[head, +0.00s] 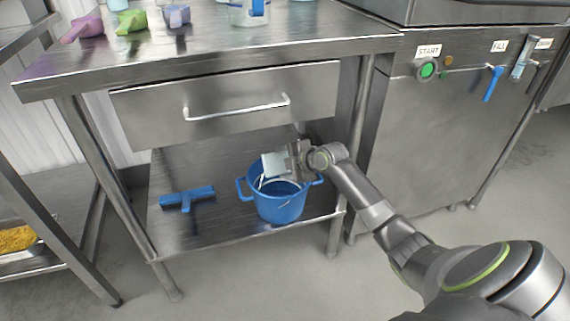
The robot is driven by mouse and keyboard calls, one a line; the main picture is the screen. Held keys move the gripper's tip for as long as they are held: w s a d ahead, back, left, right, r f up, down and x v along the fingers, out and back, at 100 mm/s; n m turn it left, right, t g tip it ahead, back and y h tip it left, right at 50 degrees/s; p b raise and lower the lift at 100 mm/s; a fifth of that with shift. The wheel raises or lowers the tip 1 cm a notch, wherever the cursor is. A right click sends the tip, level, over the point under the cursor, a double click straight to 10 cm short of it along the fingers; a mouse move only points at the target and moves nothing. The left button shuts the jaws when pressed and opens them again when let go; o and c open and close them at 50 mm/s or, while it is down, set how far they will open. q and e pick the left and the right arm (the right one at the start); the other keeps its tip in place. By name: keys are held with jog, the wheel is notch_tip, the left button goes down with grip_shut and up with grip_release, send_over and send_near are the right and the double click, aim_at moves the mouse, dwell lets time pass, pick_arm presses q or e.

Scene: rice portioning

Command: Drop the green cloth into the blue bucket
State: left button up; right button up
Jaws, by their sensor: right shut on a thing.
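The blue bucket (281,207) stands upright on the table's lower shelf, with a handle on each side. My right gripper (292,162) comes in from the right and is just above the bucket's rim. It is shut on a pale, slightly greenish flat piece, which looks like the green cloth (273,164). The cloth hangs over the bucket's opening at its back; its lower edge is close to the rim, and I cannot tell whether it touches. My left gripper is out of view.
A blue squeegee-like tool (187,198) lies on the lower shelf (215,232) left of the bucket. A closed drawer (230,105) sits above. Purple (84,27) and green (131,22) scoops lie on the tabletop. A steel machine (430,140) stands at the right.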

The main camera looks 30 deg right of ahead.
jog(key=o, duration=1.1)
